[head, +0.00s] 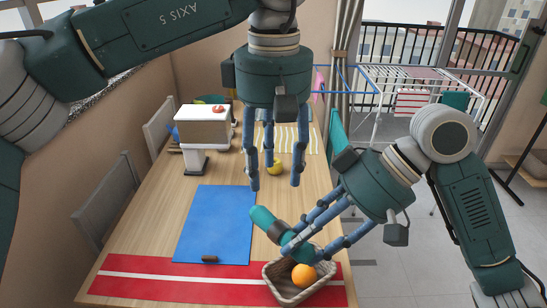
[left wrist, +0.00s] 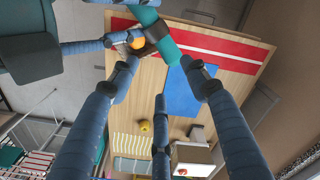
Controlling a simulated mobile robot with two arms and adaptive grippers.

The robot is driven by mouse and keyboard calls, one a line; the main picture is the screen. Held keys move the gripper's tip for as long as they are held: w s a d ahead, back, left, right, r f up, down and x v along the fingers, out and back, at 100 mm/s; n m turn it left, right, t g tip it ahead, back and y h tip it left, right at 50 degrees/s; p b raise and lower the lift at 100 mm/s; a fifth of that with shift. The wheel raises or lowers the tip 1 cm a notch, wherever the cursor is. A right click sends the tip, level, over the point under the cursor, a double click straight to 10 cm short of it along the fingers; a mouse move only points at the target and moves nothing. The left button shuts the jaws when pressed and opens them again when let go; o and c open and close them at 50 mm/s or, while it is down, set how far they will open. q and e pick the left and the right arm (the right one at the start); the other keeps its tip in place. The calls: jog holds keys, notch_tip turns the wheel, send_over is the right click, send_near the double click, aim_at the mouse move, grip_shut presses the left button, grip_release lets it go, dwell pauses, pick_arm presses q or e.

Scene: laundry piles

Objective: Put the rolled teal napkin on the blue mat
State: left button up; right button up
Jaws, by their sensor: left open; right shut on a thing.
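The rolled teal napkin (head: 266,221) is held tilted in my right gripper (head: 292,238), which is shut on it. The upper left end of the roll overlaps the right edge of the blue mat (head: 212,225) in the head view. The roll also shows in the left wrist view (left wrist: 166,45), beside the blue mat (left wrist: 181,94). My left gripper (head: 274,182) hangs open and empty, pointing down beyond the roll. Its spread fingers also show in the left wrist view (left wrist: 162,82). The right gripper's fingers hide part of the roll.
A basket (head: 283,292) with an orange (head: 304,275) stands at the front right on a red runner (head: 170,284). A small dark object (head: 209,259) lies at the mat's front edge. A yellow fruit (head: 278,167), a striped cloth (head: 292,139) and a box on a stand (head: 203,128) are farther back.

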pick_arm(q)
notch_tip(320, 180, down, 10)
pick_arm(e)
jog(key=shift+a+r, duration=0.15)
pick_arm(q)
jog(key=shift+f, duration=0.5)
jog(key=shift+o, duration=0.3)
jog(key=shift+d+r, duration=0.1)
jog(key=c, duration=0.4)
jog(key=shift+o, duration=0.2)
pick_arm(e)
jog(key=shift+s, duration=0.1)
pick_arm(q)
jog(key=o, duration=0.4)
jog(key=shift+c, duration=0.5)
